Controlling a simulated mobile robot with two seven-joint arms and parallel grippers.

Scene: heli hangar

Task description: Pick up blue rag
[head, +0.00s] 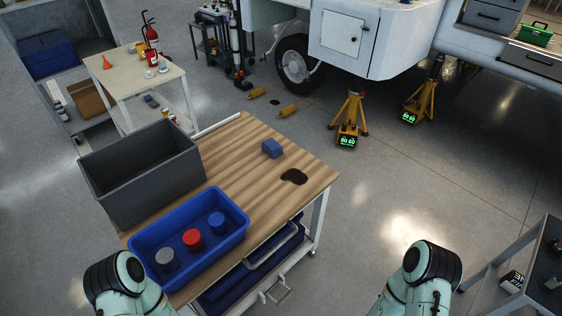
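A small folded blue cloth block, which looks like the blue rag (272,148), lies on the wooden tabletop (225,165) near its far edge. A dark spill (294,177) is on the wood just to its right and nearer to me. My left arm shows at the bottom left and my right arm at the bottom right, both well apart from the rag. The fingertips of both grippers are out of the picture.
A grey open bin (112,200) and a blue tray (140,244) with grey, red and blue round containers fill the table's left side. A grey cart (545,240) stands at right. Yellow jacks (349,112) stand beyond. Open floor lies right of the table.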

